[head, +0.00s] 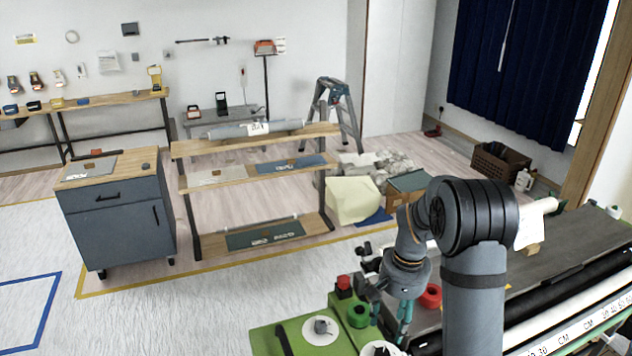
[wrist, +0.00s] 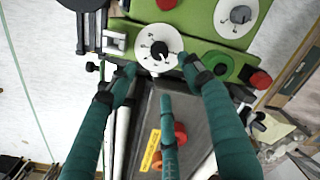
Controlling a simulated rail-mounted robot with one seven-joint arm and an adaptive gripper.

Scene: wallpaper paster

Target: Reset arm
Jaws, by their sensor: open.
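My arm reaches over the pasting machine from the right in the head view. My gripper (head: 388,318) points down above the machine's green control end. In the wrist view my gripper (wrist: 160,78) has its teal fingers spread, with nothing between them. A white dial (wrist: 155,36) on the green panel (wrist: 195,14) lies beyond the fingertips. I cannot tell whether any finger touches the machine. In the head view the green panel (head: 292,338) carries a white dial (head: 321,329), a green knob (head: 358,314) and a red button (head: 344,283).
The machine's dark bed (head: 560,250) with a printed ruler runs to the right. A wooden shelf rack (head: 255,146) holds a roll and sheets. A grey cabinet (head: 120,220) stands left. A stepladder (head: 345,110) and boxes are behind. The floor at front left is clear.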

